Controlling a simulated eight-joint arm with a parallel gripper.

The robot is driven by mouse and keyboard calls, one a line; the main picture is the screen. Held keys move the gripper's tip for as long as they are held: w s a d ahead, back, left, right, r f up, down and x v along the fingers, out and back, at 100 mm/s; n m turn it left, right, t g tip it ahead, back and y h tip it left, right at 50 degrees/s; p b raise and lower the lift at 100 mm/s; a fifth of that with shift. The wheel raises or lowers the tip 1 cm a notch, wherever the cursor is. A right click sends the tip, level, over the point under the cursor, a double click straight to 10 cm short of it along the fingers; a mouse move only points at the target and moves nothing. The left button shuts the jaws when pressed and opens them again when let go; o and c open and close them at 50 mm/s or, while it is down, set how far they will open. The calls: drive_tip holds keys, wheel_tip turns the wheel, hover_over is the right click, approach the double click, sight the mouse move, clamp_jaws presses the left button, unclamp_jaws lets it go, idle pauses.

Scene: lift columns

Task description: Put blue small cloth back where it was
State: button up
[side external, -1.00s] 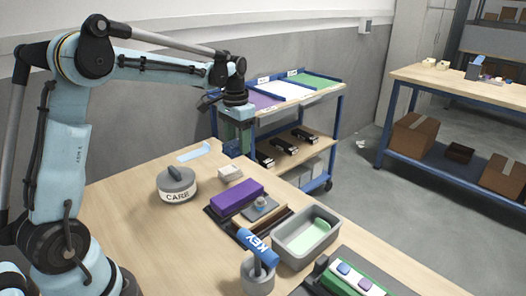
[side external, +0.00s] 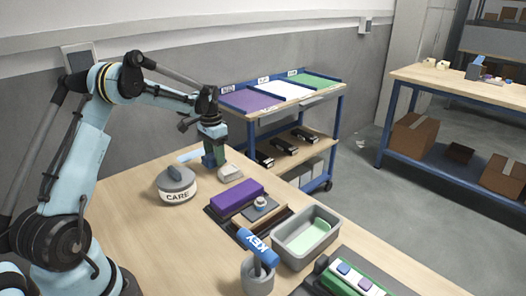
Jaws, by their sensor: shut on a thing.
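My gripper (side external: 213,158) is low over the far left part of the wooden table, pointing down. It is shut on a small dark blue piece (side external: 209,161), which looks like the blue small cloth; its shape is mostly hidden by the fingers. A flat light blue strip (side external: 187,156) lies on the table just left of and behind the gripper, its right end partly covered from view. I cannot tell whether the held piece touches the table.
A grey-lidded "CARE" pot (side external: 176,186) stands close in front of the gripper, and a small pale block (side external: 231,173) lies to its right. A purple block (side external: 237,197), grey tray (side external: 278,246) and "KEY" handle (side external: 258,246) are nearer. A blue cart (side external: 251,112) stands behind.

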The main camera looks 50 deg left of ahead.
drive_tip(key=shift+f, duration=0.65)
drive_tip(key=shift+f, duration=0.15)
drive_tip(key=o, duration=0.9)
